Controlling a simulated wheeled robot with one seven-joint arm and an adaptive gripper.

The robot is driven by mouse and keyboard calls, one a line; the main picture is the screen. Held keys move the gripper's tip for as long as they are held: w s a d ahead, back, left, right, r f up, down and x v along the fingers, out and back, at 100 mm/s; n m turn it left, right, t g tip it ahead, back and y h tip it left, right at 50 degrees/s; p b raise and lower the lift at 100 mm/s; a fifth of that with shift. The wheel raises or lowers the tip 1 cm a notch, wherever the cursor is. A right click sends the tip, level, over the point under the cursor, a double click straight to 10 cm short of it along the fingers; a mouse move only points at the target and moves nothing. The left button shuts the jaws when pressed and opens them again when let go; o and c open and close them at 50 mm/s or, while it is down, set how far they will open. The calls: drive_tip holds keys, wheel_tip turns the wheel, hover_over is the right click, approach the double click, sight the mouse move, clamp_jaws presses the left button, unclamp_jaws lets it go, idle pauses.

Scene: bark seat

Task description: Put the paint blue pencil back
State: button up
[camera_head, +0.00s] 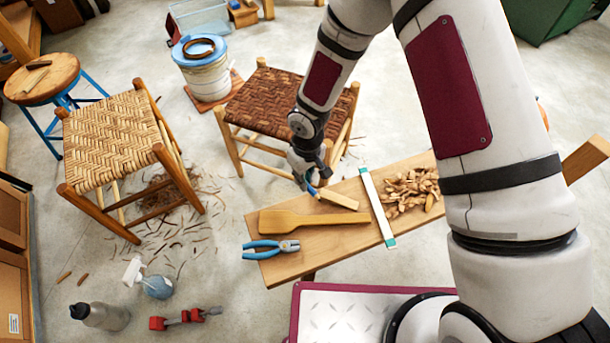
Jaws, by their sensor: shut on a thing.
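My gripper (309,180) is low over the left back part of the wooden bench (282,264), shut on a small blue piece. This looks like the blue pencil (312,190), of which only a short blue part shows at the fingertips. The rest of it is hidden by the gripper or too small to make out. A pale wooden block (338,199) lies just right of the fingertips; I cannot tell if they touch.
On the bench are a wooden paddle (305,221), blue pliers (268,249), a white strip (376,206) and bark pieces (410,190). A dark woven stool (270,100) stands close behind my gripper. A light woven stool (112,138) and floor scraps are left.

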sight(304, 197)
drive_tip(key=shift+f+b, duration=2.2)
drive_tip(key=shift+f, duration=1.15)
drive_tip(key=shift+f, duration=0.25)
drive_tip(key=o, duration=0.9)
drive_tip(key=shift+c, duration=0.2)
drive_tip(key=shift+r, duration=0.1)
drive_tip(key=r, duration=1.2)
drive_tip(key=shift+d, duration=0.25)
